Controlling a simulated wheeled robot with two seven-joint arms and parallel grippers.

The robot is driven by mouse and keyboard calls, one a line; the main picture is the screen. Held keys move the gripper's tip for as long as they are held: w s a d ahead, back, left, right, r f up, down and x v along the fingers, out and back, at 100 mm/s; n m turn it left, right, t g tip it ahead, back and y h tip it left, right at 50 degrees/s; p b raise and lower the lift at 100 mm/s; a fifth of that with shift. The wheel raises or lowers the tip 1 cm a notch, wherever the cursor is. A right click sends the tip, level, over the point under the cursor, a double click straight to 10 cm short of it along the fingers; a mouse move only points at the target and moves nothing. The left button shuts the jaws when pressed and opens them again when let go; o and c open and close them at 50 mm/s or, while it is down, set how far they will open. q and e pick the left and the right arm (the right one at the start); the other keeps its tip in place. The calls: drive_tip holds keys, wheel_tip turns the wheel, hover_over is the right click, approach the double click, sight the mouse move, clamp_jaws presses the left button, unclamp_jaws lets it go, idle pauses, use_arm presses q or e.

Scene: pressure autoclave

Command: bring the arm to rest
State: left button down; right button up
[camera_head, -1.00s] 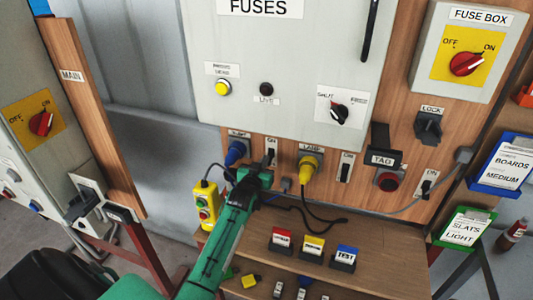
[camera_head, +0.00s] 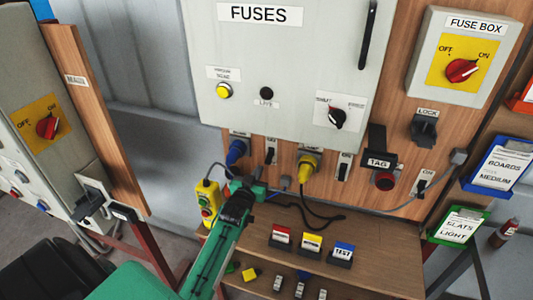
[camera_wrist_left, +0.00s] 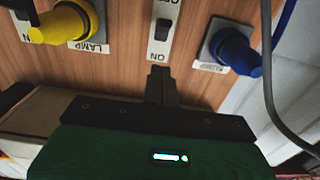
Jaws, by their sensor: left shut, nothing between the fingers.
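My left arm comes in from the lower left of the head view. Its gripper (camera_head: 248,182) is in front of the board, just below the row of plugs and switches. In the left wrist view its dark fingers (camera_wrist_left: 160,86) are together with nothing between them. A yellow plug (camera_wrist_left: 62,23) labelled LAMP is on the left there and a blue plug (camera_wrist_left: 234,50) on the right. My right gripper is not in view.
A yellow pendant box (camera_head: 207,204) hangs beside my gripper, with a cable near it. Below is a wooden shelf (camera_head: 385,262) with red, yellow and blue tag blocks. The grey FUSES cabinet (camera_head: 290,70) is above. The MAIN panel's wooden edge (camera_head: 97,120) stands left.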

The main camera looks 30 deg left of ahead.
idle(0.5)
use_arm(q)
drive_tip(key=s+d+f+m+g+h, duration=0.1)
drive_tip(key=s+d+f+g+h, duration=0.15)
drive_tip(key=s+d, duration=0.35)
drive_tip(key=s+d+f+m+g+h, duration=0.15)
drive_tip(key=s+d+f+g, duration=0.25)
drive_tip(key=s, duration=0.4)
drive_tip(key=s+d+m+g, duration=0.1)
drive_tip(key=s+d+g, duration=0.3)
drive_tip(key=s, duration=0.7)
drive_tip(key=s+d+m+g, duration=0.1)
drive_tip(key=s+d+g, duration=0.3)
drive_tip(key=s, duration=0.8)
wheel_tip(320, 180, down, 31)
drive_tip(key=s+a+f+g, duration=0.2)
drive_tip(key=s+a+f, duration=0.1)
drive_tip(key=s+f, duration=1.6)
drive_tip(key=shift+f+m, duration=0.35)
drive_tip(key=shift+f, duration=0.15)
